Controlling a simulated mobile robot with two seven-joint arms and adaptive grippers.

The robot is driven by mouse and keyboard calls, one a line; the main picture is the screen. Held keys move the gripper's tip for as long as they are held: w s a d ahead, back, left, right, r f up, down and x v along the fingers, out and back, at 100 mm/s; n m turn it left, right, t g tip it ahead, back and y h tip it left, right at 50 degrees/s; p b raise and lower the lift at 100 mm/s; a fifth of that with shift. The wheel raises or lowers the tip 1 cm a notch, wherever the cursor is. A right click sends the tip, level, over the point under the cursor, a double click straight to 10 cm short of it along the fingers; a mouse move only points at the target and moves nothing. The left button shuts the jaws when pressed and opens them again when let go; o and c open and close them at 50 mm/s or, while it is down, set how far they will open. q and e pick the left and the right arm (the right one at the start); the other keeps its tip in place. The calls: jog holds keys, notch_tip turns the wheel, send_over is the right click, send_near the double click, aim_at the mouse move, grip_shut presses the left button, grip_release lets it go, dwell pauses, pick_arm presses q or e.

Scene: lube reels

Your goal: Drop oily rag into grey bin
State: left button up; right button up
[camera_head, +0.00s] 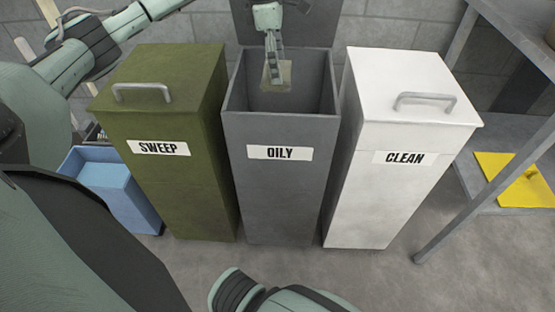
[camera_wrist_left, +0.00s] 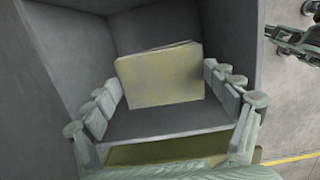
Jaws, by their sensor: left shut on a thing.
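The oily rag (camera_head: 277,75) is a flat, yellowish-grey square. My left gripper (camera_head: 274,74) is shut on it and holds it over the mouth of the grey bin (camera_head: 275,190), which is labelled OILY. The bin's lid (camera_head: 285,25) stands open at the back. In the left wrist view the rag (camera_wrist_left: 160,75) shows between the two fingers, with the grey bin walls (camera_wrist_left: 65,70) around it. A dark jointed part (camera_wrist_left: 285,38) at that view's upper right may be my right gripper; its jaws cannot be made out.
A green bin (camera_head: 165,85) labelled SWEEP stands closed to the left, and a white bin (camera_head: 410,90) labelled CLEAN stands closed to the right. A blue container (camera_head: 105,175) is at far left. A grey rack (camera_head: 440,215) with a yellow cloth (camera_head: 500,170) is at right.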

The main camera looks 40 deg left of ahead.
dwell(0.3)
pick_arm(q)
jog(key=o, duration=1)
jog(key=shift+r, duration=0.1)
jog(key=r, duration=0.4)
jog(key=a+r, duration=0.1)
jog(key=r, duration=0.2)
jog(key=shift+s+r, duration=0.1)
jog(key=shift+s, duration=0.2)
